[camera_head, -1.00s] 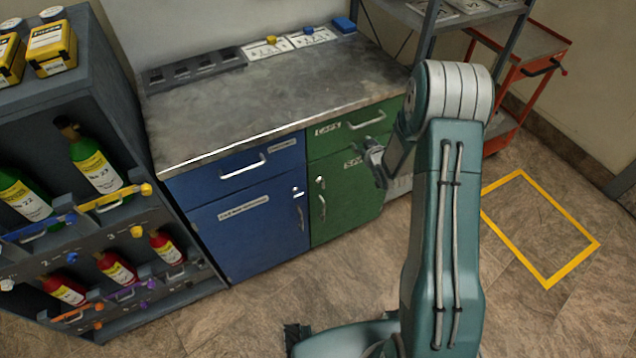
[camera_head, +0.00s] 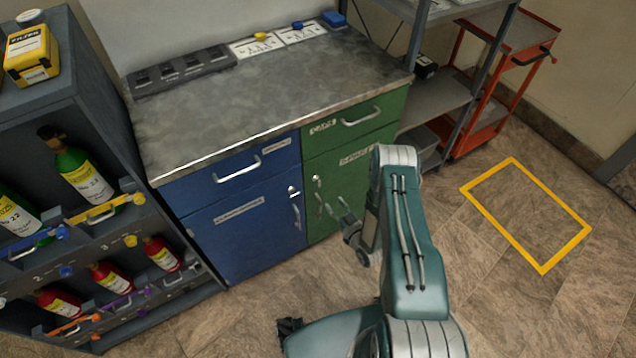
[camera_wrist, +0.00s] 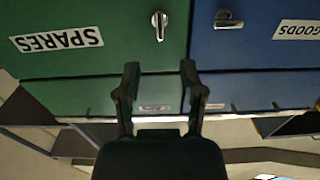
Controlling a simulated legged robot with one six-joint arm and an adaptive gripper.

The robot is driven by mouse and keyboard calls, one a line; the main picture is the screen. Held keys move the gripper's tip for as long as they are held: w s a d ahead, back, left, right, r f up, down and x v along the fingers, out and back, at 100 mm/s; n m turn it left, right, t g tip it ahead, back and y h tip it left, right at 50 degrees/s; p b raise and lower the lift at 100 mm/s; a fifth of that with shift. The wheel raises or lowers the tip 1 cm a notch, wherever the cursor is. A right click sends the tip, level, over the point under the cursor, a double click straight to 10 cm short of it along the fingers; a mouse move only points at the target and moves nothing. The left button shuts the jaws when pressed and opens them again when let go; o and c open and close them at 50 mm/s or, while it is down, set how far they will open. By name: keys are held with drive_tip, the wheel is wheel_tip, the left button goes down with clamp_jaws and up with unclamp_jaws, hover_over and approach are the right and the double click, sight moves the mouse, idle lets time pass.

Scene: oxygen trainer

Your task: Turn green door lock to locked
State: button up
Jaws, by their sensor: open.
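The green door (camera_head: 352,180) is the lower right front of the cabinet and looks shut. Its small silver lock knob (camera_head: 317,181) sits near its upper left edge, above the door handle (camera_head: 320,205). In the upside-down wrist view the lock knob (camera_wrist: 159,25) is close to upright, with the SPARES label (camera_wrist: 56,40) to its left. My gripper (camera_head: 336,207) is in front of the green door. In the wrist view my gripper (camera_wrist: 160,67) has its fingers apart with nothing between them. The knob lies beyond the fingertips, apart from them.
The blue door (camera_head: 245,235) beside it has its own lock (camera_head: 293,191) and handle (camera_head: 297,216). The worktop (camera_head: 280,95) is above. A bottle rack (camera_head: 95,135) stands left, a red trolley (camera_head: 490,120) right. The floor in front is mostly clear.

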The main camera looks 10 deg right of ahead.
sight(320, 183)
drive_tip(key=x, duration=1)
clamp_jaws()
